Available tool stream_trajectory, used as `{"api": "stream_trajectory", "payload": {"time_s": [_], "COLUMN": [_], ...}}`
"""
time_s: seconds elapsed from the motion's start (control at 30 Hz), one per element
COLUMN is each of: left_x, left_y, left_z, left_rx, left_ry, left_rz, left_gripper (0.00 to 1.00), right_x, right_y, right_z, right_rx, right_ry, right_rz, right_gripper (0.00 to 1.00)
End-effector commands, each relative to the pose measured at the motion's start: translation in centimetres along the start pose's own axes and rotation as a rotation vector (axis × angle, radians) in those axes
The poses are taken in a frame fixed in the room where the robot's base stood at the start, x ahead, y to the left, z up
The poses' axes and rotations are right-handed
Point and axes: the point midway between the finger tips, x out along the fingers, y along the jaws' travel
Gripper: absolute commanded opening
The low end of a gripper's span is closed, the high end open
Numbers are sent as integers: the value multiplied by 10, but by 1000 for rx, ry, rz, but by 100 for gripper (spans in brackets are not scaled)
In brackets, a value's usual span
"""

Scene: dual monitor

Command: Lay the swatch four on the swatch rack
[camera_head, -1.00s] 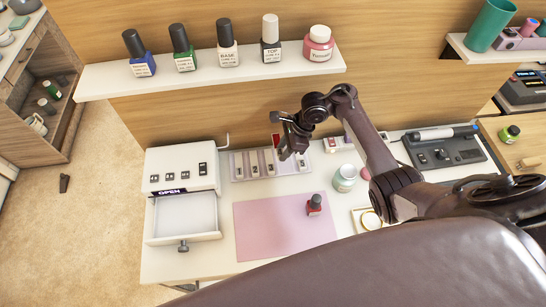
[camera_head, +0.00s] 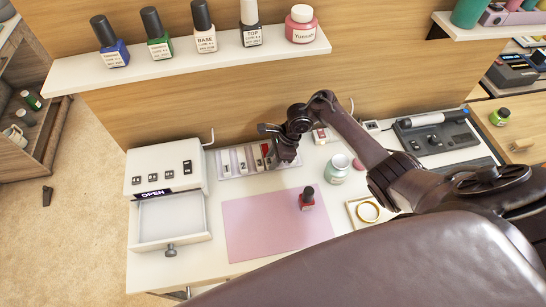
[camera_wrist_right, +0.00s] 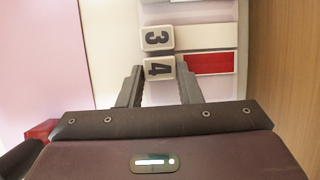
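The swatch rack (camera_head: 227,173) is a pale tray at the back of the desk, with numbered white swatches side by side. Swatch four (camera_wrist_right: 158,68) has a white block marked 4 and a red strip (camera_wrist_right: 210,63). In the right wrist view it lies alongside swatch three (camera_wrist_right: 157,37), over the rack's right part. My right gripper (camera_wrist_right: 160,70) has one fingertip at each end of the 4 block and appears shut on it. In the head view my right gripper (camera_head: 285,158) covers the rack's right end. Whether the swatch touches the rack is unclear. My left gripper is not in view.
A white unit with an open drawer (camera_head: 172,218) stands left. A jar (camera_head: 337,169) is to the right. A bottle shelf (camera_head: 170,72) hangs above.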

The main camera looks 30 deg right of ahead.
Motion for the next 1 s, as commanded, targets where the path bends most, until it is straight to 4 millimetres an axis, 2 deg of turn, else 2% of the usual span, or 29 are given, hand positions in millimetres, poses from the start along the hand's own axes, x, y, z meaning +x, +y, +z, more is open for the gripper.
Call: {"api": "stream_trajectory", "payload": {"time_s": [0.03,0.13,0.5,0.67,0.9,1.0], "left_x": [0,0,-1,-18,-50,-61], "left_y": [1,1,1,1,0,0], "left_z": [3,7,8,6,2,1], "left_rx": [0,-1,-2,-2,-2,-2], "left_ry": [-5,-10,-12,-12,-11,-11], "left_rz": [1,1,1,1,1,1], "left_gripper": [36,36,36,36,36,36], "right_x": [0,0,-6,-34,-89,-106], "right_y": [0,0,-1,-1,0,0], "right_z": [0,0,2,4,5,4], "right_rx": [-1,-1,-2,-1,0,0], "right_ry": [0,0,0,-3,-2,-1], "right_rz": [0,0,-2,-2,-2,-2], "right_gripper": [38,52,52,52,52,52]}}
